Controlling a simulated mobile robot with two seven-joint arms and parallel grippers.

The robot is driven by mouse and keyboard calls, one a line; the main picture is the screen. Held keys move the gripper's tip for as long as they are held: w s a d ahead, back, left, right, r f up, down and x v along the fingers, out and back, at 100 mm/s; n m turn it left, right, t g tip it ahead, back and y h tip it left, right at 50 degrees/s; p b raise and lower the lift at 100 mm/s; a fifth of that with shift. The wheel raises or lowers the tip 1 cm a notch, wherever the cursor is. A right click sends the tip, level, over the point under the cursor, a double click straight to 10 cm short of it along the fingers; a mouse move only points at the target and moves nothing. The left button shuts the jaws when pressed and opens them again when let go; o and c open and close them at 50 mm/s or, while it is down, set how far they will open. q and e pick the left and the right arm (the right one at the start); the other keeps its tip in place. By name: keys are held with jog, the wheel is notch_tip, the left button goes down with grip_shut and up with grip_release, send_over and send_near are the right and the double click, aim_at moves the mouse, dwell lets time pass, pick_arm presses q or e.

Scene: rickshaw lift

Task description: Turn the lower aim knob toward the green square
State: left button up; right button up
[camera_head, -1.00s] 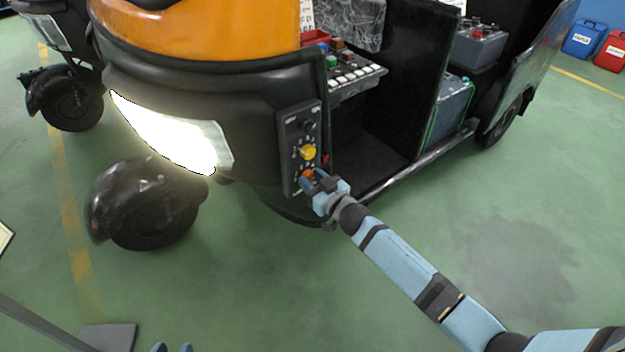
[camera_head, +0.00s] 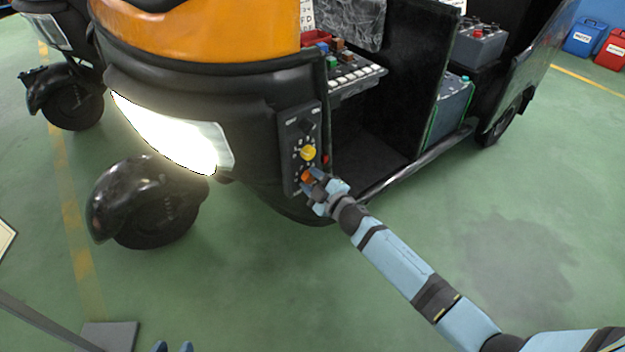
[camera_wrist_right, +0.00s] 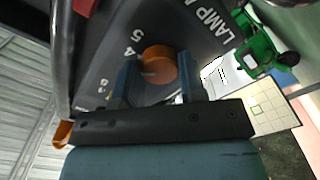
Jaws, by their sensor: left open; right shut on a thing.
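The lower aim knob, an orange round knob (camera_head: 307,176), is at the bottom of the black control panel (camera_head: 285,150) on the rickshaw's front corner. My right gripper (camera_head: 313,181) is at this knob. In the right wrist view the orange knob (camera_wrist_right: 158,64) sits between the two blue fingers of my right gripper (camera_wrist_right: 158,82), which is shut on it.
A yellow knob (camera_head: 308,153) and a dark knob (camera_head: 306,125) sit above the orange one. The lit headlamp (camera_head: 180,135) is left of the panel. A front wheel (camera_head: 150,215) stands on the green floor. Floor to the right is mostly clear.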

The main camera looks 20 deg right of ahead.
jog(key=n, duration=0.3)
pick_arm(q)
jog(key=shift+d, duration=0.1)
pick_arm(e)
jog(key=shift+f+n, duration=0.1)
jog(key=shift+n, duration=1.3)
jog(key=o, duration=0.9)
pick_arm(q)
jog(key=shift+p, duration=0.45)
pick_arm(e)
jog(key=v, duration=1.4)
jog(key=shift+w, duration=0.1)
pick_arm(q)
jog(key=shift+r, duration=0.1)
